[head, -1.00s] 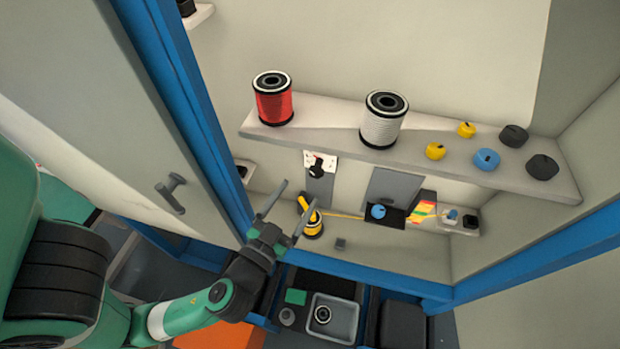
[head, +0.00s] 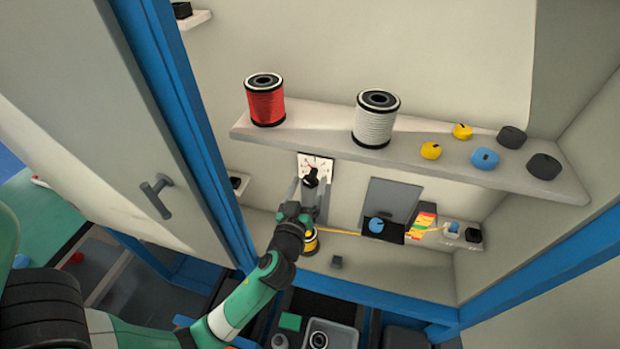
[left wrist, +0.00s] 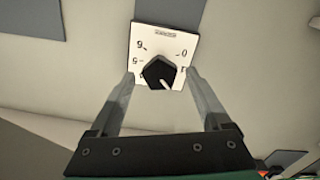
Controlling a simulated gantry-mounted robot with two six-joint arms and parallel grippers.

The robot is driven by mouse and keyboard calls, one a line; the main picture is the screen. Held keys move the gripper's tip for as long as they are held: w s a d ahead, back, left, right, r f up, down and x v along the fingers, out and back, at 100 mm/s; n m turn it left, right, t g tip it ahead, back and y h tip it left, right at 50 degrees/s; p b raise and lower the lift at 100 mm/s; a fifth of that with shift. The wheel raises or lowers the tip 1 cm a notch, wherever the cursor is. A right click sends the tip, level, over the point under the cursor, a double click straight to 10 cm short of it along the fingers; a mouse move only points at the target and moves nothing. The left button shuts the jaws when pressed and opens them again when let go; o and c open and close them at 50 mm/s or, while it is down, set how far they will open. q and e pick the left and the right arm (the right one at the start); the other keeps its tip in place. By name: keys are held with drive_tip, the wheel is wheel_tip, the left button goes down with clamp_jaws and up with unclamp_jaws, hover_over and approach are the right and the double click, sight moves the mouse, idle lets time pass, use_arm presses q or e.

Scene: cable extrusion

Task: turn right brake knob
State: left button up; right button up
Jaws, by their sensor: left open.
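The brake knob is a black knob (head: 311,178) with a white pointer line, on a white dial plate (head: 318,163) on the back wall under the shelf. In the left wrist view the knob (left wrist: 158,74) sits on its numbered plate (left wrist: 165,42), with the pointer toward the lower right. My left gripper (head: 310,190) is open in front of the knob. In the left wrist view its fingers (left wrist: 161,82) stand on either side of the knob with gaps, not clamped on it. My right gripper is not in view.
A shelf (head: 300,135) above holds a red spool (head: 265,101), a white spool (head: 376,119) and several loose knobs. Right of the dial are a grey panel (head: 393,198), a blue knob (head: 376,225) and a yellow cable (head: 340,232). A blue cabinet frame (head: 190,120) stands at left.

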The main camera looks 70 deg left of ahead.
use_arm(q)
drive_tip(key=shift+x, duration=1.05)
clamp_jaws()
